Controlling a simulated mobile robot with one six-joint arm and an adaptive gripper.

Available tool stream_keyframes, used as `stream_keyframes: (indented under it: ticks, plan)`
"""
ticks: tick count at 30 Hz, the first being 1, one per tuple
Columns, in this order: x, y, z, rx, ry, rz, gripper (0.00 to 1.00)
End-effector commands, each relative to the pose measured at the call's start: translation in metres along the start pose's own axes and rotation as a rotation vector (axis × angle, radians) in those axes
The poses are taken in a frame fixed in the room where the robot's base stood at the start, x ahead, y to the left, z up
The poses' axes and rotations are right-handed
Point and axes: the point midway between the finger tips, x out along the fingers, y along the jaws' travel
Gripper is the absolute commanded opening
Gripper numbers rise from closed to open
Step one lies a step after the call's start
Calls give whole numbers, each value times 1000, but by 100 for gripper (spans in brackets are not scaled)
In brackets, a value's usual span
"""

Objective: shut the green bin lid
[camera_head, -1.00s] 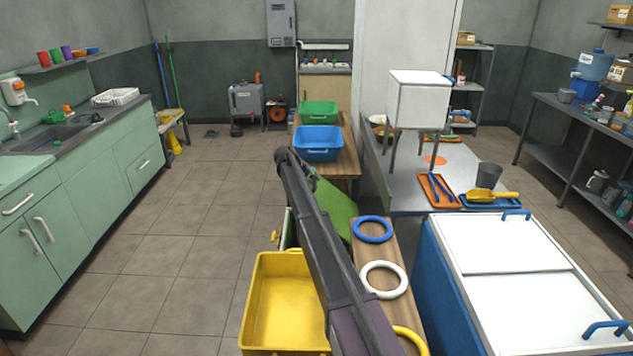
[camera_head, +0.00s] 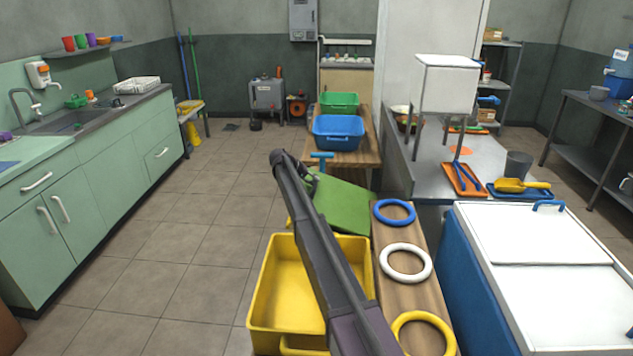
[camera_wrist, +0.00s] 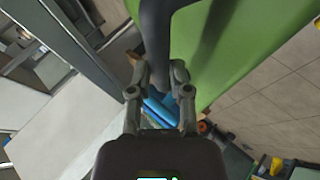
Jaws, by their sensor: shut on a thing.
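The green bin lid (camera_head: 345,208) is tilted in the middle of the head view, partly behind my arm. It fills the upper right of the wrist view as a large green panel (camera_wrist: 255,40). My gripper (camera_wrist: 160,90) is at the lid's edge, its fingers closed around a dark bar (camera_wrist: 156,35) that stands in front of the panel and looks like the lid's handle. In the head view my gripper (camera_head: 312,182) is small and mostly hidden by my arm at the lid's far left corner. The bin's body is hidden.
A yellow crate (camera_head: 272,305) stands below the lid. A wooden board (camera_head: 402,297) with blue, white and yellow rings runs along its right. A white-topped blue chest (camera_head: 540,240) is further right. A blue T-shaped handle (camera_head: 321,157) rises behind the lid. Floor at left is clear.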

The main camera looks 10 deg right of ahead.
Motion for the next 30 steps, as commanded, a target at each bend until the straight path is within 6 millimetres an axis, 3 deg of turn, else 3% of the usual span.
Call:
stream_keyframes:
  ticks: [13, 14, 17, 18, 26, 30]
  plan:
    - [-2, -6, -4, -2, 9, -5, 0]
    - [-2, -6, -4, -2, 9, -5, 28]
    - [-1, -5, -3, -1, 7, -4, 58]
    - [-1, -4, -3, -1, 6, -4, 60]
    - [2, -2, -1, 2, 1, -1, 57]
    - [1, -1, 0, 3, -1, -4, 15]
